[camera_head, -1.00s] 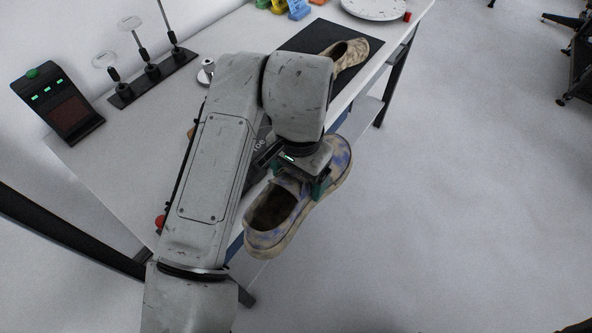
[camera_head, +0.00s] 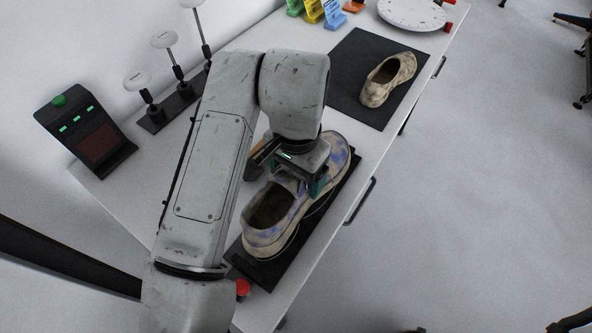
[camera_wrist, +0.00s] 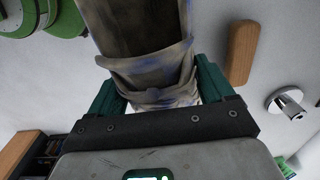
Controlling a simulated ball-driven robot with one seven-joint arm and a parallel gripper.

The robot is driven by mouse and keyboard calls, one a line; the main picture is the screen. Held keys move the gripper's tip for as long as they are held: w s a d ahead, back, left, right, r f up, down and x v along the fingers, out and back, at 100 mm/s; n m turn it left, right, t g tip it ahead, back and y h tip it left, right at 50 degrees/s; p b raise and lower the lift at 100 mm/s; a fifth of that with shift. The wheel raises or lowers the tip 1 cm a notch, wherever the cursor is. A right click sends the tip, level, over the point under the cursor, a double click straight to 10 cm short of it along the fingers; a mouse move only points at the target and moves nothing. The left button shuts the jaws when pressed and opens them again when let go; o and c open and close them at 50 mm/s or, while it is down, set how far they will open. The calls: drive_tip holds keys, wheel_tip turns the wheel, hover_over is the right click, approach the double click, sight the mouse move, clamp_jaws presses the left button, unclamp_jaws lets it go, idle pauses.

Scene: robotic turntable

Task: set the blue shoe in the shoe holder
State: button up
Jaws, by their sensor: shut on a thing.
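The blue shoe (camera_head: 264,238), tan with blue patches, is in my gripper (camera_head: 298,180), its opening towards the lower left. My gripper's teal fingers are shut on the shoe's upper from both sides. The wrist view shows the shoe (camera_wrist: 150,76) between the fingers (camera_wrist: 158,92). Below the shoe is a long black board (camera_head: 268,272) with pale curved lines, seemingly the shoe holder, mostly covered by shoe and arm. I cannot tell whether the sole touches it.
A plain tan shoe (camera_head: 389,80) lies on a black mat (camera_head: 350,62). A round white turntable (camera_head: 412,13) and coloured stands (camera_head: 313,10) are farther back. A rack of white-topped posts (camera_head: 178,100) and a control box (camera_head: 88,128) stand left. A red button (camera_head: 243,287) is near the front.

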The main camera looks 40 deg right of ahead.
drive_tip(key=shift+f+b, duration=1.6)
drive_tip(key=shift+f, duration=0.8)
drive_tip(key=o, duration=1.1)
drive_tip(key=shift+o, duration=0.2)
wheel_tip(320, 180, up, 11)
drive_tip(key=shift+s+f, duration=0.1)
